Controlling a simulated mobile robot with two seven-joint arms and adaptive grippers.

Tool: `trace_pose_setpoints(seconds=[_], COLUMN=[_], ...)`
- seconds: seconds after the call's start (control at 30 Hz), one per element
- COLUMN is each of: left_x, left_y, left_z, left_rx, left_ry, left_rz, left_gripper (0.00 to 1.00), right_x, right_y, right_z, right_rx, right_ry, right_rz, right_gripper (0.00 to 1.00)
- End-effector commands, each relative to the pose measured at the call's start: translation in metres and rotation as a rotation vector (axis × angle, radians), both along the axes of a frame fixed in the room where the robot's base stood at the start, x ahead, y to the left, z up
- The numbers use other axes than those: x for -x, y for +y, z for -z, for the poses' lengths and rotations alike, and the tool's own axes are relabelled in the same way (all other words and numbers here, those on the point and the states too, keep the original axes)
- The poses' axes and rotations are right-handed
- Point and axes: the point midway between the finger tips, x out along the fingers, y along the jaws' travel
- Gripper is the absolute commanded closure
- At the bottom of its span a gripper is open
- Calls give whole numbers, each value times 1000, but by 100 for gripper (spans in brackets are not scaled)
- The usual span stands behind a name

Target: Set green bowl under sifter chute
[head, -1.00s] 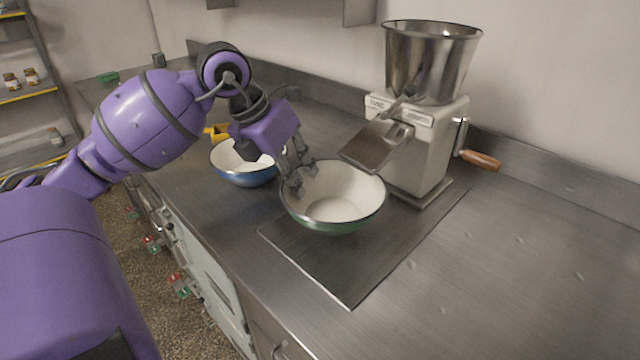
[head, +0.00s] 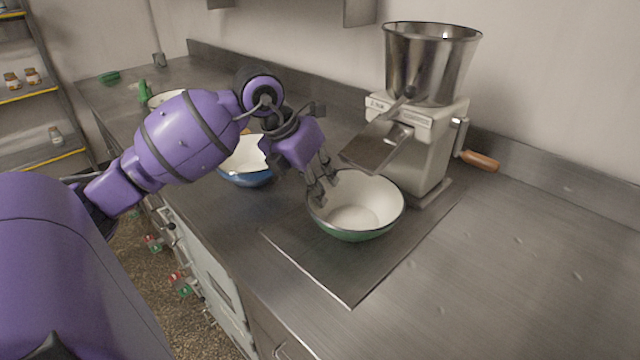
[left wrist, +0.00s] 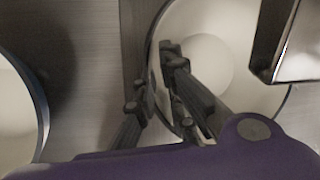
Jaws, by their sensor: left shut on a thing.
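The green bowl (head: 356,232), white inside, is on or just above the dark mat in front of the sifter (head: 421,145). My left gripper (head: 322,192) is shut on the bowl's left rim, one finger inside and one outside. In the left wrist view the bowl (left wrist: 209,62) shows from above, with the gripper (left wrist: 155,85) across its rim. The sifter's metal chute (head: 374,147) slopes down to the left, above the bowl's back edge. The chute (left wrist: 290,40) also shows at the right of the left wrist view. My right gripper is out of view.
A blue bowl (head: 246,178) stands left of the green one, partly behind my left arm. A dark mat (head: 345,273) lies before the sifter. The sifter's crank handle (head: 480,160) sticks out to the right. The counter at right is clear.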

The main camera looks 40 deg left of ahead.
Motion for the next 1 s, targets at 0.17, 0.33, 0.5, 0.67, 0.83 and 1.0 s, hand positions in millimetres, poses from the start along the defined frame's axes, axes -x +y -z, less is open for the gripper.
trace_pose_setpoints(seconds=[0.17, 0.33, 0.5, 0.67, 0.83, 1.0], left_x=[0, 0, 0, 2, 14, 29], left_y=[0, 0, 0, 2, 8, 15], left_z=[4, 3, 3, -6, -33, -67], left_rx=[0, 0, 0, -2, -4, -4], left_ry=[1, 1, 1, -1, 0, 0], left_rz=[0, 0, -1, -1, -2, -2], left_gripper=[81, 71, 71, 71, 71, 71], right_x=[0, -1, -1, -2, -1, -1], right_y=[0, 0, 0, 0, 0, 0], right_z=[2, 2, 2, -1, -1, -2], right_rx=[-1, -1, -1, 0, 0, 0], right_ry=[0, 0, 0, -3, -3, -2], right_rz=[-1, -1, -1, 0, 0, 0], right_gripper=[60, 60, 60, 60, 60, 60])
